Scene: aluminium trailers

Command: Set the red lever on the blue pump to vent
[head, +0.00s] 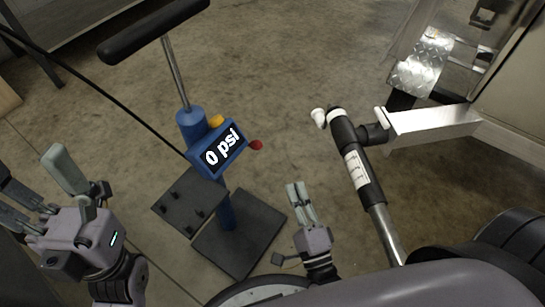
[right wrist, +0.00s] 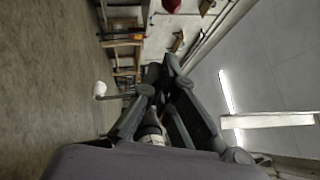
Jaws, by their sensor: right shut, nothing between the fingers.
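The blue pump (head: 225,205) stands on a dark base plate in the middle of the head view. Its display (head: 222,149) reads 0 psi. The red lever (head: 256,145) shows as a small red knob at the right side of the display; its setting cannot be read. My right gripper (head: 297,186) is shut and empty, to the right of and below the red knob in the picture, apart from it. In the right wrist view its fingers (right wrist: 160,72) come together. My left gripper (head: 32,172) is at the left with its fingers spread, away from the pump.
A yellow knob (head: 216,121) sits atop the display. The pump's black T-handle (head: 150,30) rises at upper left, and a black hose (head: 95,88) runs left. A trailer jack (head: 362,172) with a white knob (head: 318,116) stands right of my right gripper. Concrete floor lies between.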

